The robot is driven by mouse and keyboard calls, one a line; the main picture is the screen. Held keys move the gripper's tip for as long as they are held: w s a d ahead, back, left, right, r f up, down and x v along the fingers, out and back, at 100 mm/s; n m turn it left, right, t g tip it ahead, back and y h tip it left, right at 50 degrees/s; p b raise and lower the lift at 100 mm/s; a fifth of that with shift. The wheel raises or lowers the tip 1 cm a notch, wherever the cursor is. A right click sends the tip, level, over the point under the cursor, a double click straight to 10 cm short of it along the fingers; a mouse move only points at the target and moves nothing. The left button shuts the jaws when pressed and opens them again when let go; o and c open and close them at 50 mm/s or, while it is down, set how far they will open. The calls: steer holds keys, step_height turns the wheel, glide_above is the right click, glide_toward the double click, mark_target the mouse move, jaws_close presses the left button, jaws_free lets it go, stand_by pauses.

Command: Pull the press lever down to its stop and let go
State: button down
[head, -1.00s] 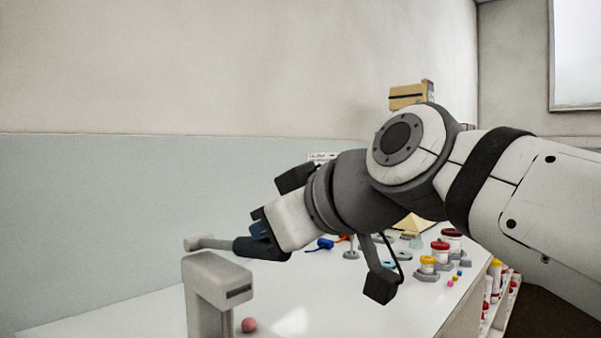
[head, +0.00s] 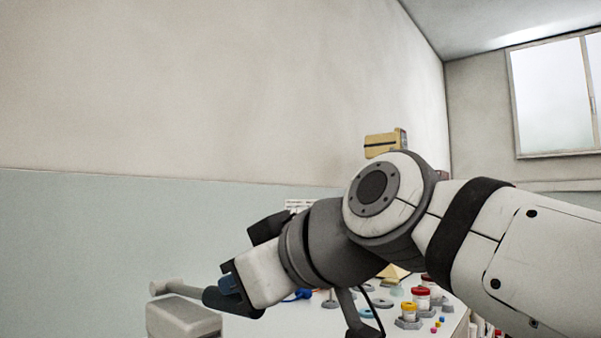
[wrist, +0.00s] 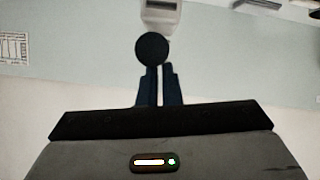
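The press (head: 180,319) is a light grey block at the lower left of the head view, cut by the frame's bottom edge. Its lever (head: 180,289) is a grey bar with a dark round grip, standing out nearly level above the press top. My gripper (head: 230,285) is over the grip, its blue fingers partly hidden by my wrist. In the wrist view, the fingers (wrist: 159,85) are close together, with only a narrow slit between them. The round black grip end (wrist: 152,49) lies at their tips, not between them. Whether they touch is unclear.
A yellow box (head: 384,143) stands higher up at the back. The pale wall is close behind the press.

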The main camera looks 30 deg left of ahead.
steer(key=shift+w+f, duration=0.1)
steer(key=shift+f, duration=0.55)
step_height(320, 180, up, 6)
steer(key=p, duration=0.4)
steer(key=s+f+v, duration=0.1)
steer(key=v, duration=0.8)
steer(key=shift+d, duration=0.35)
